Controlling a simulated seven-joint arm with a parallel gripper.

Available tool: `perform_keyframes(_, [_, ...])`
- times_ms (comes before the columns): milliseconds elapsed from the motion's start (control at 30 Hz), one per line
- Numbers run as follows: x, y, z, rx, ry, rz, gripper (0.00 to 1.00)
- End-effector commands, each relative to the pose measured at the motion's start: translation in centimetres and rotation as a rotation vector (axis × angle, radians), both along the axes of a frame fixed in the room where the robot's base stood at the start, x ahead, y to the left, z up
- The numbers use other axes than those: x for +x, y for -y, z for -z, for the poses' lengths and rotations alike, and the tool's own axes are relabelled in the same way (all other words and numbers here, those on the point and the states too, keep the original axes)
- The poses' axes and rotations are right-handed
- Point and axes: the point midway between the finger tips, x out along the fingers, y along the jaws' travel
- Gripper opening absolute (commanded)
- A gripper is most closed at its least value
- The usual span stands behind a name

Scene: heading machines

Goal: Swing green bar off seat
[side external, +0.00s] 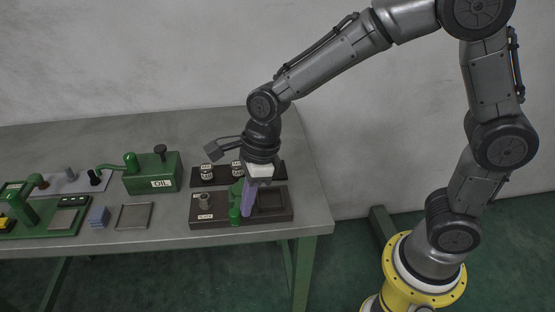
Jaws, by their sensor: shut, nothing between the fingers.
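A green part (235,203), which looks like the green bar with its pivot, stands on a dark brown block (230,222) near the table's front right. My gripper (247,212) points down with its purple fingers shut and empty, just right of the green part. Whether the fingers touch it cannot be told, and they hide some of it. A square recess (272,200) lies right of the fingers. Which part is the seat is not clear from this view. A short grey cylinder (205,201) stands on the block's left end.
Behind the block is a dark rack (222,183) with small labelled cylinders. To the left are a green oil box (158,174) with a spout, a grey tray (133,217), blue blocks (98,217) and a green machine (22,211). Bare table (312,200) lies to the right.

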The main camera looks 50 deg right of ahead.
Motion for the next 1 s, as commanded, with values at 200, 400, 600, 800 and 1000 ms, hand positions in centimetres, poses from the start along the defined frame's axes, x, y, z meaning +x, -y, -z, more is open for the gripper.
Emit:
perform_keyframes(200, [-0.3, 0.3, -0.1, 0.001, 0.002, 0.001, 0.0])
perform_keyframes(400, [-2.4, 2.3, -0.7, 0.001, 0.002, 0.004, 0.0])
perform_keyframes(600, [-3.3, 3.3, -4.6, 0.003, 0.008, 0.001, 0.0])
perform_keyframes(800, [-4.0, 4.0, -8.2, 0.001, 0.005, 0.002, 0.0])
perform_keyframes(1000, [-4.4, 4.3, -10.1, 0.0, 0.001, 0.001, 0.0])
